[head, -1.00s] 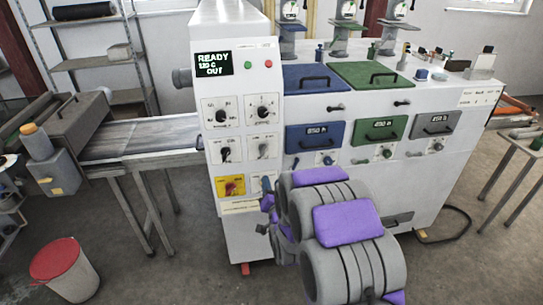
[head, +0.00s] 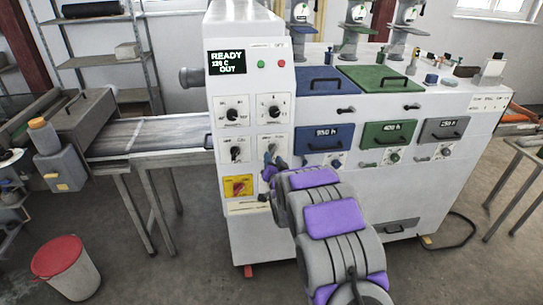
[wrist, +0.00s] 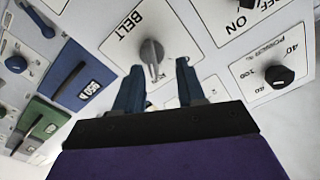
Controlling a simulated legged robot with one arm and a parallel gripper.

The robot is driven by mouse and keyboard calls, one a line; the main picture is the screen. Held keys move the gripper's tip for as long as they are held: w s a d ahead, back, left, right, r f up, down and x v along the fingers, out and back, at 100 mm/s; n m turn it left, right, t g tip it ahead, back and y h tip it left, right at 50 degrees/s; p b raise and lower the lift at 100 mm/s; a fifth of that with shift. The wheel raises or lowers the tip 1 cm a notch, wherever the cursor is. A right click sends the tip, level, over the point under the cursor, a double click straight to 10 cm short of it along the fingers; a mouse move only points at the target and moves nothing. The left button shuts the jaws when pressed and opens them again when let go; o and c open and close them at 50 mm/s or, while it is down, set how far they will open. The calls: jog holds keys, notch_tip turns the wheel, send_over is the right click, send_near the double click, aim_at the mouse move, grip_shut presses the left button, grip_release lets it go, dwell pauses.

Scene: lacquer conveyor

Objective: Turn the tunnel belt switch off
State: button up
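The belt switch (wrist: 152,51) is a grey knob on a white plate labelled BELT, seen tilted in the wrist view. My gripper (wrist: 158,65) is open, with its two dark blue fingertips spread below the knob in that view. They look apart from the knob, which lines up with the gap between them. In the head view my gripper (head: 272,162) is at the lower right plate of the white control column (head: 248,110), and it hides part of that plate and its knob.
A yellow plate with a red switch (head: 238,187) sits just left of my gripper. Other dials (head: 235,115) are above, and a black knob (wrist: 279,75) is to the right in the wrist view. Blue (head: 325,138) and green drawers (head: 390,133) are to the right. A red-lidded bin (head: 65,262) stands on the floor.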

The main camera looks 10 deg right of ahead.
aim_at(275, 152)
jog(key=shift+w+d, duration=0.2)
jog(key=shift+w, duration=0.8)
jog(key=shift+w+d, duration=0.15)
jog(key=shift+w, duration=0.85)
jog(key=shift+c, duration=0.5)
jog(key=shift+d, duration=0.75)
jog(key=c, duration=0.5)
jog(key=shift+c, duration=0.5)
jog(key=shift+a, duration=0.35)
grip_shut()
